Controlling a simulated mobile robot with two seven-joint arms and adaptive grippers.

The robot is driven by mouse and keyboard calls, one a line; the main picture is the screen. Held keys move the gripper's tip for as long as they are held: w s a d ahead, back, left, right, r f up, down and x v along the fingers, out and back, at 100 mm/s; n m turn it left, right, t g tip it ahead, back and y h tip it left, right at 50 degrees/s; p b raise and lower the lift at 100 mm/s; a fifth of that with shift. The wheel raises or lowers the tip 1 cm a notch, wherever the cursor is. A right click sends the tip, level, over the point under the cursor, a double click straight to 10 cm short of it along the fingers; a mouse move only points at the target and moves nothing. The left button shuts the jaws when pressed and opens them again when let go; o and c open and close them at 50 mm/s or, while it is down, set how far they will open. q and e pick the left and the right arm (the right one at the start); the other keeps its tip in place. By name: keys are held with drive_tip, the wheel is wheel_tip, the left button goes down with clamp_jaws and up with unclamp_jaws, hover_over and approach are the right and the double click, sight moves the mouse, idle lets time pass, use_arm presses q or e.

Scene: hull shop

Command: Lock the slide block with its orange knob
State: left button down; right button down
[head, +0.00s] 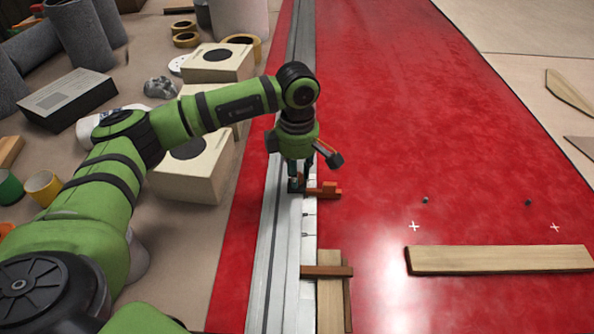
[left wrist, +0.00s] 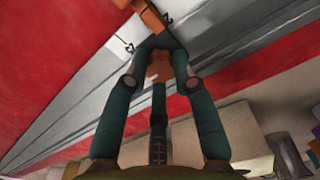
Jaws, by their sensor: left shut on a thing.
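The slide block (left wrist: 155,44) is a dark piece on the silver rail (head: 272,250), mostly hidden by my left gripper in the head view. An orange arm (head: 325,191) reaches from it to the right over the red surface, and its orange end also shows at the top of the left wrist view (left wrist: 151,15). My left gripper (head: 296,180) points down onto the block. In the left wrist view its teal fingers (left wrist: 158,70) close around the orange knob (left wrist: 159,62), which is partly hidden between them. I cannot tell how far the knob is turned. My right gripper is not in view.
A wooden plank (head: 500,259) lies on the red surface (head: 420,120) at right. Boxes (head: 217,63) and tape rolls stand left of the rail. The red middle is mostly clear.

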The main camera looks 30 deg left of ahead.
use_arm(q)
drive_tip(key=c, duration=1)
unclamp_jaws()
wheel_tip(320, 180, up, 12)
drive_tip(key=shift+r, duration=0.1)
